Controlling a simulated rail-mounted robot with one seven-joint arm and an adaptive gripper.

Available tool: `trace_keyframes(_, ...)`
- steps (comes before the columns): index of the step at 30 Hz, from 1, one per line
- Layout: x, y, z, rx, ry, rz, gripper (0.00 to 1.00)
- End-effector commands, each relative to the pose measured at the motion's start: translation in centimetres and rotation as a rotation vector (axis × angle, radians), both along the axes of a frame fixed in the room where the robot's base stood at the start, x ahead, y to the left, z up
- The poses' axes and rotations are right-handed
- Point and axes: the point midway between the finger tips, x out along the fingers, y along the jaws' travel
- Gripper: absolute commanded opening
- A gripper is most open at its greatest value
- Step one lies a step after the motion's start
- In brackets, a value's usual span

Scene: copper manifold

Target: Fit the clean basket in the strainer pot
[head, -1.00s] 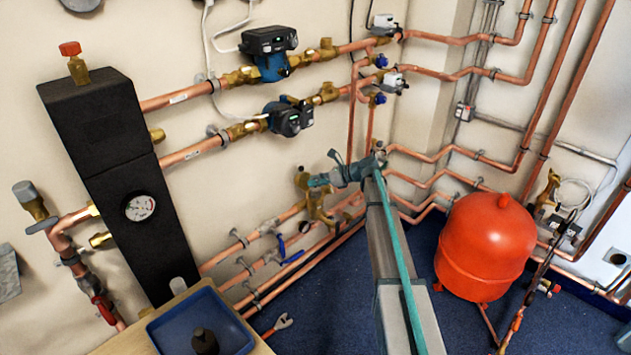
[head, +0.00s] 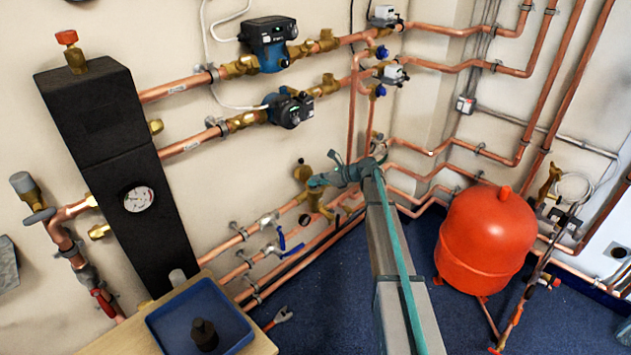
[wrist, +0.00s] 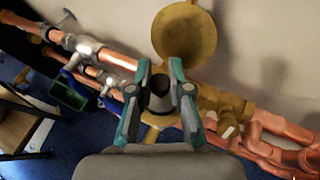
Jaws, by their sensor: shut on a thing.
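The brass strainer pot (head: 316,200) sits in the lower pipe run at the wall, with a round brass disc, seemingly its cap, standing open beside it; the disc shows large in the wrist view (wrist: 184,34). My gripper (head: 315,182) reaches in from the right, right at the pot. In the wrist view my gripper (wrist: 160,72) is shut on a small dark cylindrical thing (wrist: 159,82), likely the clean basket. It overlaps the brass body behind it. I cannot tell how deep it sits, and its lower part is hidden.
A blue tray (head: 163,331) on a wooden table holds a dark piece (head: 204,334). A wrench (head: 279,317) lies on the blue floor. Copper pipes and blue-handled valves (head: 291,249) run close to the pot. A red tank (head: 487,240) stands at the right.

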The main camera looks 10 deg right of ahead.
Motion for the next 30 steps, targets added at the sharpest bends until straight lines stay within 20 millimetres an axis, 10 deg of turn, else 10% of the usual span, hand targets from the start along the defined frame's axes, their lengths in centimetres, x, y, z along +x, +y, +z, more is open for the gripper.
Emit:
trace_keyframes(4,0.0,0.0,0.0,0.0,0.0,0.0,0.0)
trace_keyframes(5,0.0,0.0,0.0,0.0,0.0,0.0,0.22)
trace_keyframes(10,0.0,0.0,0.0,0.0,0.0,0.0,0.48)
trace_keyframes(30,-2.1,-3.8,2.0,-0.001,-0.001,-0.003,0.48)
